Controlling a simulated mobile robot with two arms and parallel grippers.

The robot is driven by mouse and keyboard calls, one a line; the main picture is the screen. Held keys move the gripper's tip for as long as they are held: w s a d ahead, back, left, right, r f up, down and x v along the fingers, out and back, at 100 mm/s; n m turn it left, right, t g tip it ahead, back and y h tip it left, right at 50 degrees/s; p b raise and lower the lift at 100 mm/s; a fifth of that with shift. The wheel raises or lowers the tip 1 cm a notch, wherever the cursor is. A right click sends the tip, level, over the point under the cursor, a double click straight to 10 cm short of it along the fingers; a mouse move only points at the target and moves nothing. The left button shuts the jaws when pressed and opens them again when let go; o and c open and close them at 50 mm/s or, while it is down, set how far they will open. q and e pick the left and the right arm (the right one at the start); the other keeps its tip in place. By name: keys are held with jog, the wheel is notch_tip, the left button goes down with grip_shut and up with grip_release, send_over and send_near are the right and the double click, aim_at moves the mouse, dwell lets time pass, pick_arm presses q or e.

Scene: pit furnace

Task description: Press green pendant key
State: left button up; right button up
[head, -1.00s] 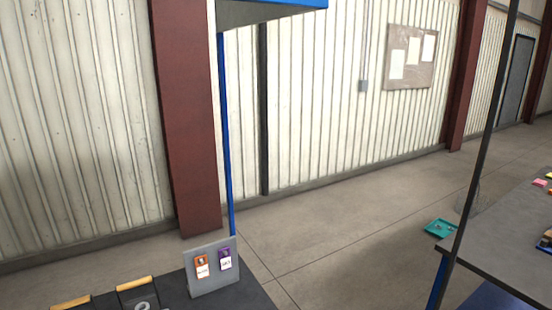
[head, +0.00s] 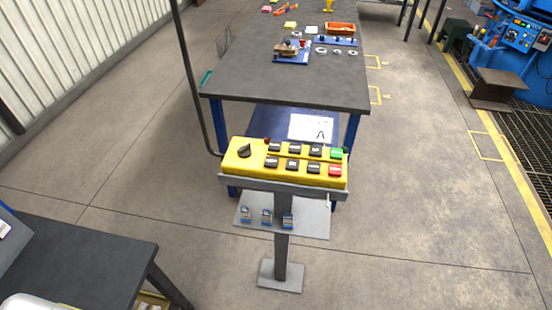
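The yellow pendant box (head: 262,170) sits on a grey post stand in the middle of the head view. It has a black knob at its left, two rows of mostly dark keys, a red key (head: 335,171) at the lower right and the green key (head: 337,153) at the upper right. The green key's face is visible and nothing covers it. Neither of my grippers is in view. A pale rounded shape shows at the lower left edge; I cannot tell what it is.
A dark table corner (head: 95,262) fills the lower left. Behind the pendant stands a blue-legged workbench (head: 240,88) with small parts and an orange tray (head: 341,28). A grey shelf (head: 312,222) with several padlocks is on the post.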

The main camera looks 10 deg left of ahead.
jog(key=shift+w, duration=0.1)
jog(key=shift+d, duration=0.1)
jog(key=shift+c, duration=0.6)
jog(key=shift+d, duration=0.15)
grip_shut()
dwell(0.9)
